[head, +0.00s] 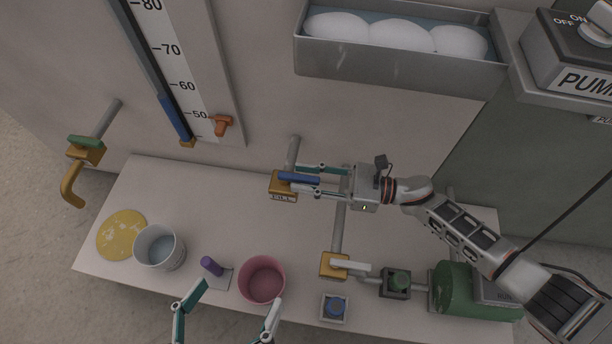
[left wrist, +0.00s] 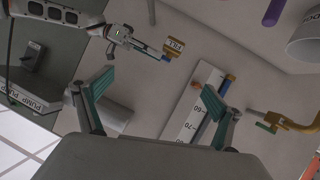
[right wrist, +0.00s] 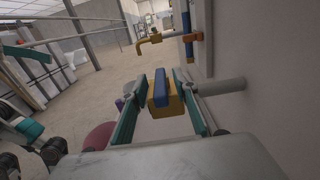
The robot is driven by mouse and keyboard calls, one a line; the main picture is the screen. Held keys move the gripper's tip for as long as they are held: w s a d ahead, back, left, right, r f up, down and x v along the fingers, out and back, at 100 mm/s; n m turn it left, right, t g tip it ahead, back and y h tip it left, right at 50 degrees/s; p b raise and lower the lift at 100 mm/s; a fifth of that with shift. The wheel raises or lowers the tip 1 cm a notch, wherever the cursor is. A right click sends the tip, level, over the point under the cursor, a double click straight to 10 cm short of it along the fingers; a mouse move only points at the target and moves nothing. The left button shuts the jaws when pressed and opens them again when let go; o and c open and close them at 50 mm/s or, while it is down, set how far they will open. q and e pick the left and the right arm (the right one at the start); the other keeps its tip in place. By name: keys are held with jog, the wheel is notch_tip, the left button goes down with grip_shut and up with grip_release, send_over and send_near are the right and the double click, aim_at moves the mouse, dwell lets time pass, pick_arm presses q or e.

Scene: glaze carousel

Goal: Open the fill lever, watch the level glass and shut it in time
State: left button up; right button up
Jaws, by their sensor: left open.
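The fill lever (head: 298,179) is a blue bar on a brass valve (head: 283,186) marked FILL. My right gripper (head: 306,180) is open around it, with a finger on each side and gaps showing. In the right wrist view the lever (right wrist: 161,88) stands between the fingertips. The level glass (head: 146,65) runs beside a numbered scale (head: 182,68). Its blue column (head: 175,118) tops out near the 60 mark, seemingly just below. An orange pointer (head: 222,124) sits near the scale's lower end. My left gripper (head: 239,293) is open and empty at the table's front.
On the table are a white bucket (head: 159,248), pink bowl (head: 262,280), yellow disc (head: 122,235), purple knob (head: 211,266) and green pump (head: 455,288). A brass spout (head: 72,185) is at left. A white-handled valve (head: 335,265) and grey trough (head: 400,67) are near my right arm.

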grip_shut()
jog(key=shift+s+a+r+m+t+p, duration=0.15)
jog(key=shift+s+m+t+p, duration=0.25)
jog(key=shift+m+t, duration=0.5)
jog(key=shift+s+a+m+t+h, duration=0.1)
jog(key=shift+s+m+t+h, duration=0.15)
jog(key=shift+t, duration=0.3)
jog(key=shift+s+a+m+t+h, duration=0.15)
jog(key=shift+t+h, duration=0.2)
jog(key=shift+t, duration=0.2)
pick_arm(q)
jog(key=shift+w+a+r+m, duration=0.1)
jog(key=shift+w+a+m, duration=0.05)
jog(key=shift+a+m, duration=0.2)
jog(key=shift+w+a+r+m, duration=0.1)
jog(key=shift+a+m, duration=0.15)
jog(key=shift+a, duration=0.15)
pick_arm(e)
jog(key=shift+m+t+h, duration=0.5)
jog(key=shift+m+t, duration=0.2)
jog(key=shift+t, duration=0.2)
grip_release()
jog(key=shift+d, duration=0.1)
